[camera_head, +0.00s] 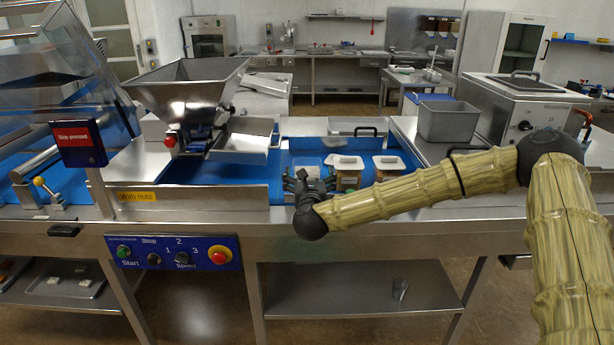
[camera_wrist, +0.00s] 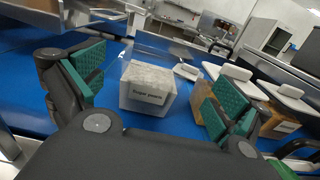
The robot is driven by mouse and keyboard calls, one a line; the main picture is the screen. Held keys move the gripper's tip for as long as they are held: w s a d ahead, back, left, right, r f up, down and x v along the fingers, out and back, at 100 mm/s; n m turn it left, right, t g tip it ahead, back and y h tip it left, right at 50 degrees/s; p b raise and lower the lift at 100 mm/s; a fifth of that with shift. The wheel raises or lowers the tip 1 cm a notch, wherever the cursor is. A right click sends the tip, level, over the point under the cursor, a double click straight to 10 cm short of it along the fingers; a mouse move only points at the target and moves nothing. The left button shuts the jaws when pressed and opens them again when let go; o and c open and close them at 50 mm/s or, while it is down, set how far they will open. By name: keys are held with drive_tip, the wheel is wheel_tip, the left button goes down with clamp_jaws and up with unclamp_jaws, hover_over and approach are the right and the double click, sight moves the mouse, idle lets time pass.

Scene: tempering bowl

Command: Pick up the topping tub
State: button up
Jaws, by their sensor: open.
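A clear tub of white topping labelled "Sugar pearls" (camera_wrist: 148,88) stands upright on the blue surface in the wrist view. My gripper (camera_wrist: 160,84) is open, with its green finger pads to the left and right of this tub and nearer the camera. No contact shows. In the head view my gripper (camera_head: 308,187) hangs over the near edge of the blue surface and partly hides the tub (camera_head: 308,168). Two brown-filled tubs with white lids stand to its right; the nearer one (camera_wrist: 203,98) is partly behind the right finger, the other (camera_wrist: 280,124) farther right.
A flat white piece (camera_wrist: 187,71) lies behind the sugar pearls tub. A steel hopper (camera_head: 190,90) and chute stand at left. A grey bin (camera_head: 448,120) stands at right. A metal ledge (camera_head: 190,196) edges the blue belt (camera_head: 270,172) in front.

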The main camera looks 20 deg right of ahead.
sight(307, 167)
drive_tip(key=shift+w+r+p, duration=0.15)
drive_tip(key=shift+w+p, duration=0.25)
drive_tip(key=shift+w, duration=0.05)
drive_tip(key=shift+f+p+x, duration=0.15)
drive_tip(key=shift+p+x, duration=0.4)
drive_tip(key=shift+x, duration=0.55)
drive_tip(key=shift+f+p+x, duration=0.15)
drive_tip(key=shift+p+x, duration=0.4)
drive_tip(key=shift+x, duration=0.55)
drive_tip(key=shift+a, duration=0.1)
drive_tip(key=c, duration=1.3)
